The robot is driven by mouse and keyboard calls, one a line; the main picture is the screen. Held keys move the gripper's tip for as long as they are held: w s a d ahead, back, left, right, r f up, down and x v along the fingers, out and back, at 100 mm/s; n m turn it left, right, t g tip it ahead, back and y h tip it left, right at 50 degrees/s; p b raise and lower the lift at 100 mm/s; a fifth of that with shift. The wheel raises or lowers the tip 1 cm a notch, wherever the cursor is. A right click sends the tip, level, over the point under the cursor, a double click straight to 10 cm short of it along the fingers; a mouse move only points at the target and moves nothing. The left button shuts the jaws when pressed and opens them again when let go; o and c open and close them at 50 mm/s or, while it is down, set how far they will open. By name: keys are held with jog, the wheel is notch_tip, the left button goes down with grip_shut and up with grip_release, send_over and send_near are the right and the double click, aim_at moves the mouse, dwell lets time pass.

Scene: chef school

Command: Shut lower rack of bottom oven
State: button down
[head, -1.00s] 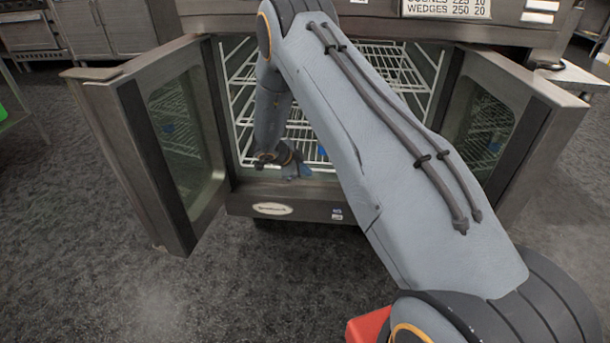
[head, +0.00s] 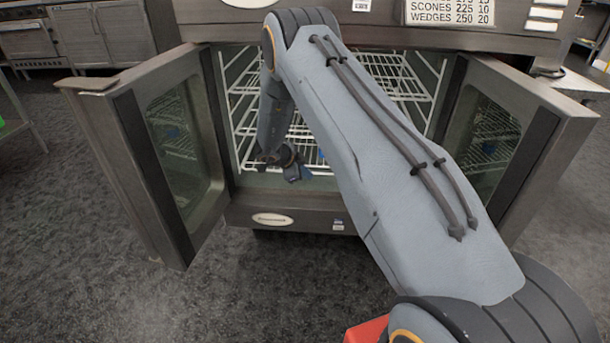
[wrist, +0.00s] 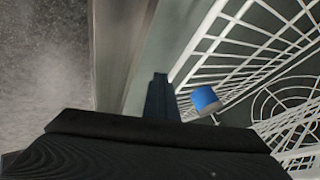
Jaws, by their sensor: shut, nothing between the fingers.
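The bottom oven (head: 285,219) stands ahead with both doors swung open. White wire racks (head: 395,75) show inside it, partly hidden behind my arm. The lower rack (head: 308,132) shows as white wires low in the cavity; how far out it sits is hard to tell. My gripper (head: 298,173) is shut and empty, low at the oven opening, just above the front sill. In the wrist view, my gripper's dark finger (wrist: 160,98) is beside white rack wires (wrist: 235,60); whether it touches them I cannot tell.
The left door (head: 150,150) and right door (head: 515,140) flank the opening. A small blue object (wrist: 205,100) shows by the rack in the wrist view. Dark carpeted floor (head: 90,250) is clear in front. Steel cabinets (head: 105,35) stand behind at left.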

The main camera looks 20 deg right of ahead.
jog(key=s+a+r+p, duration=0.3)
jog(key=s+a+r, duration=0.3)
jog(key=a+r, duration=0.1)
jog(key=w+a+r+n+t+y, duration=0.35)
jog(key=a+r+n, duration=0.25)
jog(key=a+r, duration=0.55)
jog(key=s+a+r+n+y, duration=0.6)
jog(key=s+a+r+n, duration=0.15)
jog(key=s+r, duration=0.35)
jog(key=s+a+r+n+g+y, duration=0.1)
jog(key=s+r+n+g, duration=0.15)
jog(key=s, duration=0.65)
jog(key=s+a+r+n+g+y, duration=0.1)
jog(key=s+r+n, duration=0.2)
jog(key=s, duration=0.5)
jog(key=s+d+n+g+h, duration=0.25)
jog(key=s+d, duration=0.25)
jog(key=s, duration=0.4)
jog(key=s+d+n+g+h, duration=0.1)
jog(key=s+d+n, duration=0.25)
jog(key=s, duration=0.65)
jog(key=d+r+m+p, duration=0.3)
jog(key=d+r+p, duration=0.7)
jog(key=p, duration=0.8)
jog(key=shift+w+m+h+p, duration=0.2)
jog(key=shift+m+h+p, duration=0.2)
